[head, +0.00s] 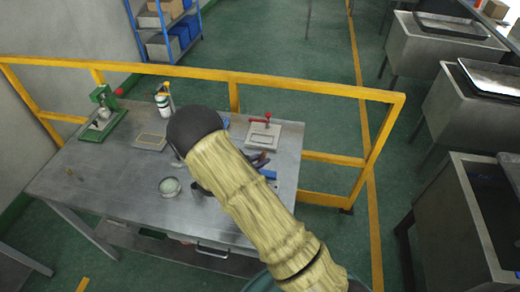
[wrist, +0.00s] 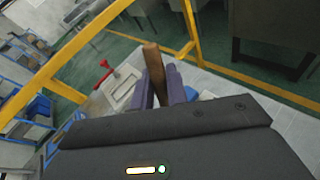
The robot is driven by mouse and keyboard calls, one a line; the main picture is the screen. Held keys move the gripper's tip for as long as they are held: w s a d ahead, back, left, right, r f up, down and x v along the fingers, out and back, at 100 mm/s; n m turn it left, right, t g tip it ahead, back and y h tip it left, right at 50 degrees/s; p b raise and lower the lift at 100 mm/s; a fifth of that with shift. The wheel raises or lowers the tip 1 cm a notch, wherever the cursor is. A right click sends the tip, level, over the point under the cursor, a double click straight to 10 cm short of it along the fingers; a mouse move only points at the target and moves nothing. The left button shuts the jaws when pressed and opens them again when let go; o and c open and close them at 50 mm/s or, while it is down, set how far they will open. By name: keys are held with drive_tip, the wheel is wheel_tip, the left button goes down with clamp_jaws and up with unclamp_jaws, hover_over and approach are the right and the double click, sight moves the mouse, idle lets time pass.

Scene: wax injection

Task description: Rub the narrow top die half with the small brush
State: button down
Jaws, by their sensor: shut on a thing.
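My gripper (wrist: 160,88) is shut on a brown wooden handle (wrist: 153,62), which looks like the small brush; it points up and away between the purple fingers. Its bristles cannot be made out. In the head view my sleeved arm hides most of the gripper. A pale plate with a rectangular recess and a red toggle clamp (head: 263,136) sits at the table's back right; it also shows in the wrist view (wrist: 122,90), left of the fingers and apart from the handle. A flat grey plate (head: 150,142) lies left of my arm. I cannot tell which is the narrow top die half.
The metal table (head: 110,190) also bears a green press (head: 103,115), a white bottle (head: 163,103), a round dish (head: 170,187) and a blue item (head: 268,174). A yellow rail (head: 300,90) runs behind it. The table's front left is mostly clear.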

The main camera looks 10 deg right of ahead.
sight(262, 155)
drive_tip(key=shift+d+r+p, duration=0.15)
drive_tip(key=shift+r+p, duration=0.75)
drive_tip(key=shift+r, duration=1.05)
drive_tip(key=shift+f, duration=0.1)
